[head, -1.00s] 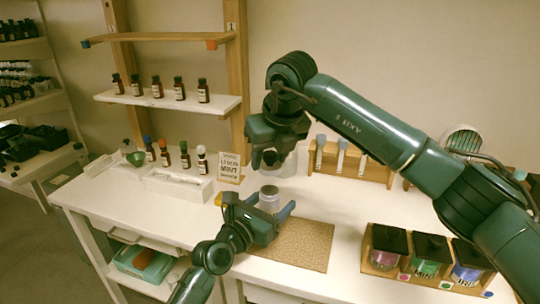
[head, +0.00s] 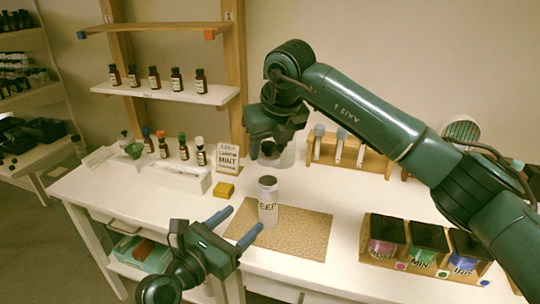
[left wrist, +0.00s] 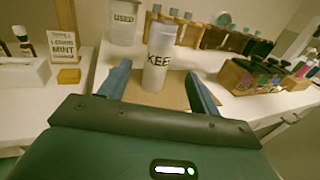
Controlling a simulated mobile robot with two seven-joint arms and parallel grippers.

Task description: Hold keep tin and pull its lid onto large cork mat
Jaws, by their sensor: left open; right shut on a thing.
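The keep tin (head: 267,208) stands upright on the back part of the large cork mat (head: 298,240); its top looks dark, as if open. In the left wrist view the tin (left wrist: 158,62) stands beyond and between my left fingers, apart from them. My left gripper (head: 240,224) is open and empty, in front and to the left of the tin. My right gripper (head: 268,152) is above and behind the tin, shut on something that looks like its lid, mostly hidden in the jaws.
A clear container labelled USED (left wrist: 124,24) stands behind the tin. A yellow block (head: 224,190) and a sign (head: 227,160) are to the left. A wooden rack (head: 345,152) is at the back, and labelled boxes (head: 424,245) stand right. The mat's front right is bare.

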